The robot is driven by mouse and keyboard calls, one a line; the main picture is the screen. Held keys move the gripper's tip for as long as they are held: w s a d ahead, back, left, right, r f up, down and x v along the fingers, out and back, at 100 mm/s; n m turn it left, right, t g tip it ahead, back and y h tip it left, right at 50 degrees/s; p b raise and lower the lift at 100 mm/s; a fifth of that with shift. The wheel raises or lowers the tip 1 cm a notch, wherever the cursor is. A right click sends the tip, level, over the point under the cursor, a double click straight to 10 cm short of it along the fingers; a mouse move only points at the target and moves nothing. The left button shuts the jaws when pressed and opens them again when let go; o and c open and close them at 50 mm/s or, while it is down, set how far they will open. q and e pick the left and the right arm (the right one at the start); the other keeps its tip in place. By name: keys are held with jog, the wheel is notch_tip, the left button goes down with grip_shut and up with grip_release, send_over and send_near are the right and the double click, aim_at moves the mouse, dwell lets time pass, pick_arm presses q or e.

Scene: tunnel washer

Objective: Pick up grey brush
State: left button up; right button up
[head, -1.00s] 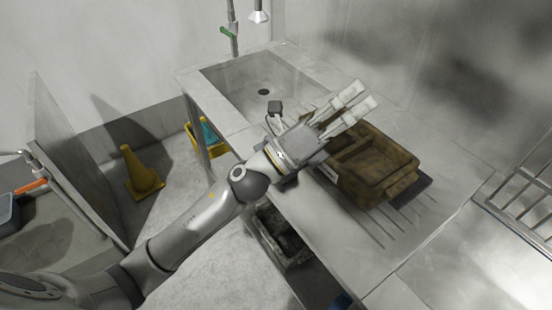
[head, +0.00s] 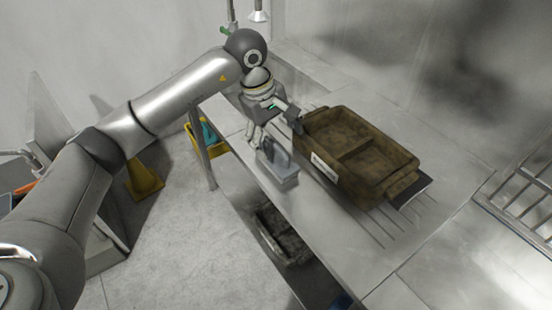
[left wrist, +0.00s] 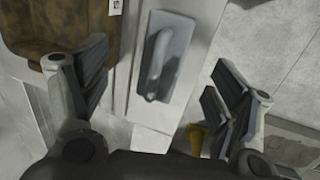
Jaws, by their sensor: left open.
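The grey brush (head: 280,172), a flat rectangular block with a raised handle, lies on the steel counter (head: 330,220) near its front edge, left of the brown crate. In the left wrist view the brush (left wrist: 168,62) appears between and beyond the spread fingers, with its handle lengthwise. My left gripper (head: 262,142) points down just behind and above the brush, open and empty. In the left wrist view its fingers (left wrist: 158,85) stand wide apart on either side, not touching the brush. My right gripper is not in view.
A sink basin (head: 290,85) lies behind my left gripper. A yellow bin (head: 195,135) and a yellow cone (head: 143,180) are on the floor at left. The counter in front is mostly clear.

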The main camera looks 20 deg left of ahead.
aim_at(277, 158)
pick_arm(q)
jog(key=shift+w+a+r+y, duration=0.15)
jog(key=shift+a+y, duration=0.25)
jog(key=shift+a, duration=0.45)
jog(key=shift+a+f, duration=0.2)
jog(key=shift+f, duration=0.05)
jog(key=x, duration=0.4)
jog(key=shift+w+f, duration=0.1)
jog(key=shift+f, duration=0.2)
jog(key=shift+p+x, duration=0.8)
jog(key=shift+x, duration=2)
jog(key=shift+w+d+r, duration=0.1)
jog(key=shift+w+d, duration=0.05)
jog(key=shift+c, duration=0.2)
jog(key=c, duration=1.2)
